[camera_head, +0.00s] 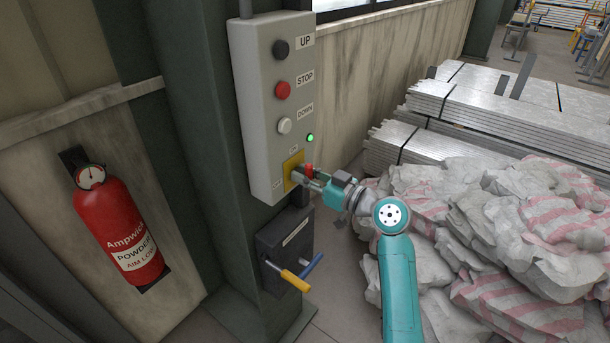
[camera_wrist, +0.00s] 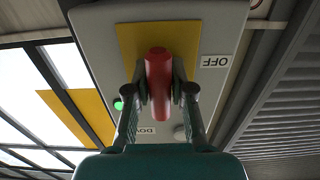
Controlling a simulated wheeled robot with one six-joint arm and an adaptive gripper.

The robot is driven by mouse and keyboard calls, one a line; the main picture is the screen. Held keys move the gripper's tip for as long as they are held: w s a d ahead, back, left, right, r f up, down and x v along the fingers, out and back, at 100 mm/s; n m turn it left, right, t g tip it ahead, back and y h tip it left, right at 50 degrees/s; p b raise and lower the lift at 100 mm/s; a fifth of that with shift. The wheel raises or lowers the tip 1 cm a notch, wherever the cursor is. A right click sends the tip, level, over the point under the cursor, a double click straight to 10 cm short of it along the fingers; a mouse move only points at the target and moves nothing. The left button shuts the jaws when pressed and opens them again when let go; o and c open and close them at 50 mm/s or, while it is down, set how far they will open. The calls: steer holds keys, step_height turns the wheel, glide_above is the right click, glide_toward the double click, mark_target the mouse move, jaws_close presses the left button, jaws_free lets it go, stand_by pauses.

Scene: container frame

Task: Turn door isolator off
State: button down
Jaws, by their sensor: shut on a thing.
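The door isolator is a red rotary handle (camera_head: 309,169) on a yellow plate (camera_head: 290,166) at the bottom of the grey control box (camera_head: 262,150). My gripper (camera_head: 303,176) reaches it from the right and partly hides it in the head view. In the wrist view the red handle (camera_wrist: 158,66) stands upright in the picture between the two fingers of my gripper (camera_wrist: 160,90), which are shut on it. An upside-down OFF label (camera_wrist: 215,62) lies to the right of the yellow plate, square to the handle's length. A green lamp (camera_head: 310,138) on the box is lit.
Above the isolator are the black UP (camera_head: 281,48), red STOP (camera_head: 282,90) and white DOWN (camera_head: 285,126) buttons. A dark box with yellow and blue levers (camera_head: 290,278) hangs below. A fire extinguisher (camera_head: 120,230) is at left; sacks (camera_head: 540,240) and metal stacks (camera_head: 500,105) fill the right.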

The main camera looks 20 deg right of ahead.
steer(key=shift+m, duration=0.3)
steer(key=m, duration=0.3)
steer(key=shift+m, duration=0.3)
steer(key=m, duration=0.4)
steer(key=shift+m, duration=0.3)
steer(key=m, duration=0.4)
steer(key=shift+m, duration=0.3)
steer(key=shift+f+m, duration=0.1)
steer(key=shift+m, duration=2.1)
steer(key=c, duration=1)
jaws_free()
